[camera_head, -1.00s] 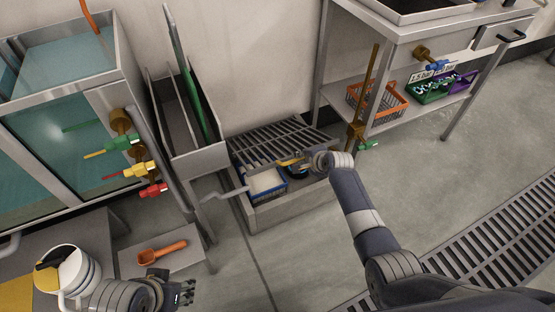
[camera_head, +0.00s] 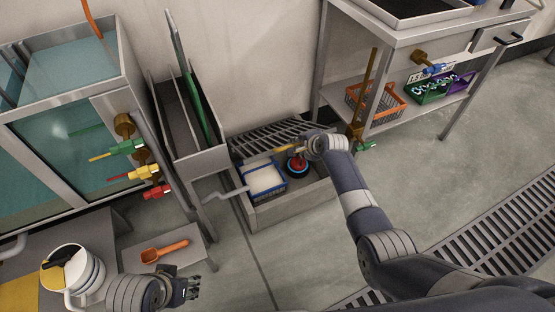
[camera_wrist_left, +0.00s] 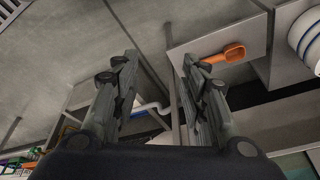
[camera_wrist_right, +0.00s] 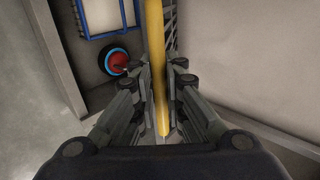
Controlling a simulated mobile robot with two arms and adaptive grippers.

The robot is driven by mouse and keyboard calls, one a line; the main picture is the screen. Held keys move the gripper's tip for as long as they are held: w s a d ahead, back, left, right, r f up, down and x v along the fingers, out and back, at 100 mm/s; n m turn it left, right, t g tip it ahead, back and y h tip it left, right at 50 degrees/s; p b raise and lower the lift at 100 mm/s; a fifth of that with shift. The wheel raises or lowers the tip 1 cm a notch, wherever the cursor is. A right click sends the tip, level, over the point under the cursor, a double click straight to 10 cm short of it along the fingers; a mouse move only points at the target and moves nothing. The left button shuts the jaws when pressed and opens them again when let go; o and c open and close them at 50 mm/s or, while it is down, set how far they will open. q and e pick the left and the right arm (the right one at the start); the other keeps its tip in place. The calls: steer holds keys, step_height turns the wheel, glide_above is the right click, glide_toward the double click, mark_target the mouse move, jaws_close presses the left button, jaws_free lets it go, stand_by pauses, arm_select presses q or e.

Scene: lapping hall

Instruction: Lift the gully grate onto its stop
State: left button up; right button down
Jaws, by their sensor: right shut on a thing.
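The gully grate (camera_head: 262,137), a dark slatted grid, is tilted up over the back of the gully (camera_head: 292,208), with its front edge raised. My right gripper (camera_head: 306,146) is shut on the grate's yellow bar (camera_head: 282,149). In the right wrist view the yellow bar (camera_wrist_right: 154,55) runs between the fingers of that gripper (camera_wrist_right: 158,85). I cannot make out the stop. My left gripper (camera_head: 192,287) is open and empty at the lower left, away from the grate; its parted fingers (camera_wrist_left: 160,68) also show in the left wrist view.
In the gully are a blue basket (camera_head: 245,184) with white contents and a round red-and-blue thing (camera_head: 297,166). A metal trough (camera_head: 205,163) stands left of it, a bench with crates (camera_head: 367,103) right. An orange scoop (camera_head: 165,251) lies on a low shelf.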

arm_select(q)
steer(key=shift+s+p+x, duration=0.1)
steer(key=shift+p+x, duration=0.1)
steer(key=shift+x, duration=0.65)
steer(key=shift+s+p+x, duration=0.15)
steer(key=shift+p+x, duration=0.05)
steer(key=shift+x, duration=0.6)
arm_select(e)
steer(key=shift+w+a+r, duration=0.25)
steer(key=shift+w+r, duration=0.6)
steer(key=shift+r, duration=0.25)
steer(key=shift+w+a+r, duration=0.2)
steer(key=shift+w+r, duration=0.65)
steer(key=shift+r, duration=0.2)
arm_select(q)
steer(key=shift+f, duration=0.1)
arm_select(e)
steer(key=shift+r, duration=0.1)
